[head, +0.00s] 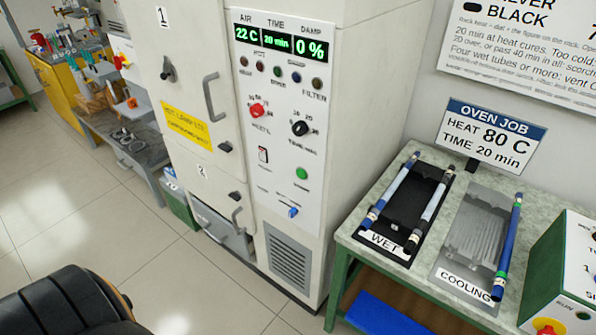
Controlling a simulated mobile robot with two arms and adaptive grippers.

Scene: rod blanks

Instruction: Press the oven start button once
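The oven is a tall off-white cabinet, and its white control panel (285,150) faces me. A round green button (302,173) sits low on the right of the panel; its small label is too blurred to read. Above it are a red knob (257,110) and a black knob (299,128). A rocker switch (263,155) is to its left and a blue lever (293,212) is below. The green display (277,43) reads 22 C, 20 min and 0 %. Neither gripper is in view, and nothing covers the button.
On the right, a bench (349,228) holds a black WET tray (384,238) and a grey COOLING tray (464,284), with rods. A sign (490,135) reads HEAT 80 C, TIME 20 min. The oven doors look closed. The tiled floor (110,225) before the oven is mostly clear.

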